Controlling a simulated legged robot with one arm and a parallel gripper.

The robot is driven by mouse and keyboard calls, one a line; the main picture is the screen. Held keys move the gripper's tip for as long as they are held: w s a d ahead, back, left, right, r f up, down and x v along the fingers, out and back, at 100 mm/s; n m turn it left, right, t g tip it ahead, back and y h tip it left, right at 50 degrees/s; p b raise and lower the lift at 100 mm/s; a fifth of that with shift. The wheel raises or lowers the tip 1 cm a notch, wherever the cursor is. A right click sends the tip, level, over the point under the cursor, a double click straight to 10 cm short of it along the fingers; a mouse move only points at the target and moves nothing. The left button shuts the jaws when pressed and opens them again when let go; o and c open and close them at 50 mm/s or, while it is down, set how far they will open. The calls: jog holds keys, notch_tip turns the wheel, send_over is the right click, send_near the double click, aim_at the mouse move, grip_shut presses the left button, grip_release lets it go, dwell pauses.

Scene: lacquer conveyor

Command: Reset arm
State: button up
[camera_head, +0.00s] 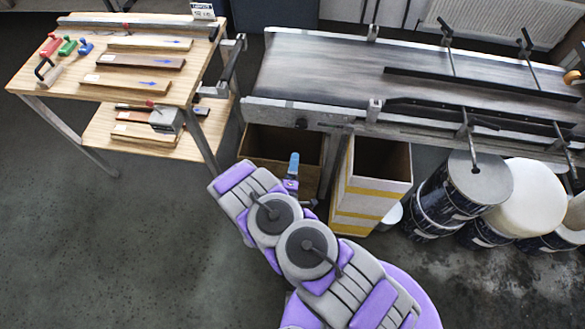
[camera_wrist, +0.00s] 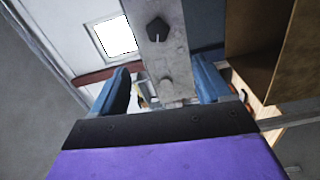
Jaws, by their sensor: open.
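My arm reaches forward in the head view, and my gripper (camera_head: 293,168) is at its far end. A blue fingertip shows there, just in front of the open brown box under the conveyor. In the wrist view my gripper (camera_wrist: 160,88) shows two blue fingers set wide apart. It is open, and nothing is held between the fingers. A grey metal beam with a dark bolt (camera_wrist: 158,32) rises behind the gap between them. I cannot tell whether the fingers touch it.
The conveyor (camera_head: 330,65) spans the back right. Boxes (camera_head: 378,160) stand beneath its front edge, with drums (camera_head: 465,185) to their right. A wooden table (camera_head: 60,75) with boards and coloured-handled tools is at the left. The floor (camera_head: 110,250) at the front left is clear.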

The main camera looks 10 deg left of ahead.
jog(key=shift+s, duration=0.55)
jog(key=shift+w, duration=0.1)
jog(key=w+a+r+m+g, duration=0.3)
jog(key=w+r+m+g, duration=0.25)
jog(key=m+g, duration=0.3)
jog(key=s+d+r+m+g+y+b, duration=0.2)
jog(key=s+r+m+g+y, duration=0.15)
jog(key=r, duration=0.85)
jog(key=s+d+r+m+g+h, duration=0.1)
jog(key=s+d+r+g, duration=0.1)
jog(key=s+d+r, duration=0.4)
jog(key=s+d+r+m+g+h, duration=0.1)
jog(key=s+d+r, duration=0.5)
jog(key=s, duration=1)
jog(key=s+d+r+m+g+h, duration=0.1)
jog(key=s+d+r+g, duration=0.3)
jog(key=s+d, duration=0.5)
jog(key=s+r+m, duration=0.1)
jog(key=s+r, duration=0.1)
jog(key=s, duration=0.1)
jog(key=shift+m+g+b, duration=0.3)
jog(key=shift+g, duration=0.1)
